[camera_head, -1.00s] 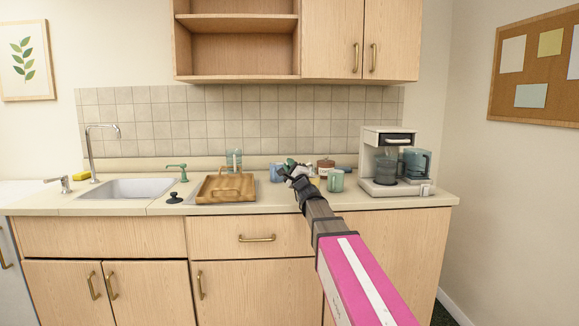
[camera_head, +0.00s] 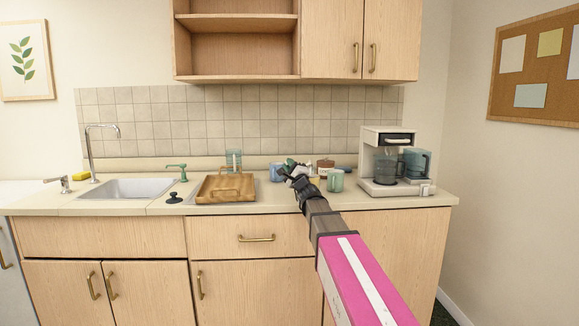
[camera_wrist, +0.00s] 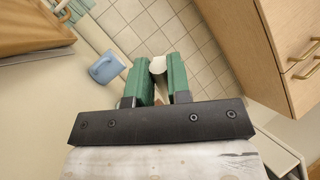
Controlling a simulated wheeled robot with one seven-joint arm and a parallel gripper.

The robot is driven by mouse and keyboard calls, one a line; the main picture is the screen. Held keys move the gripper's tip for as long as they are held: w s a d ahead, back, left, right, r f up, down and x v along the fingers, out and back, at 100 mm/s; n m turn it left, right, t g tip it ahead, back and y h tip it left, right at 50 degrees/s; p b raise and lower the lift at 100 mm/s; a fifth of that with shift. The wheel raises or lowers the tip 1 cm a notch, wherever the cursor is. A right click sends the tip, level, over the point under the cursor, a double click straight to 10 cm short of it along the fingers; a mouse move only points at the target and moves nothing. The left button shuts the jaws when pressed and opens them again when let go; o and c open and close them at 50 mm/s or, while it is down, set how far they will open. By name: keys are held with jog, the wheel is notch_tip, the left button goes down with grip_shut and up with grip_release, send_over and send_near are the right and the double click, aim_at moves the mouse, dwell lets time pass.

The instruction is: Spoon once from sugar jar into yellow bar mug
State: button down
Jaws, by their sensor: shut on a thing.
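My gripper (camera_head: 286,171) is over the counter, left of the green mug. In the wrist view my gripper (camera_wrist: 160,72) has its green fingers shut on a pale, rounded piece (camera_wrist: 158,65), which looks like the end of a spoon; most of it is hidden. A jar with a brown lid and a label (camera_head: 325,166) stands behind and right of the gripper; it may be the sugar jar, but the label is too small to read. A small yellow patch (camera_head: 314,181) shows beside my wrist, mostly hidden, perhaps the yellow mug.
A blue mug (camera_head: 277,172) stands just left of the gripper. A green mug (camera_head: 336,182) is to the right, before the coffee maker (camera_head: 393,170). A wooden tray (camera_head: 224,190) lies left, beside the sink (camera_head: 130,189). The front counter strip is clear.

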jog(key=shift+g, duration=0.4)
jog(key=shift+a+n+g, duration=0.1)
jog(key=shift+n+g, duration=0.5)
jog(key=shift+g, duration=0.1)
jog(key=shift+w+r+n+g, duration=0.15)
jog(key=shift+n+g, duration=0.25)
jog(key=shift+g, duration=0.7)
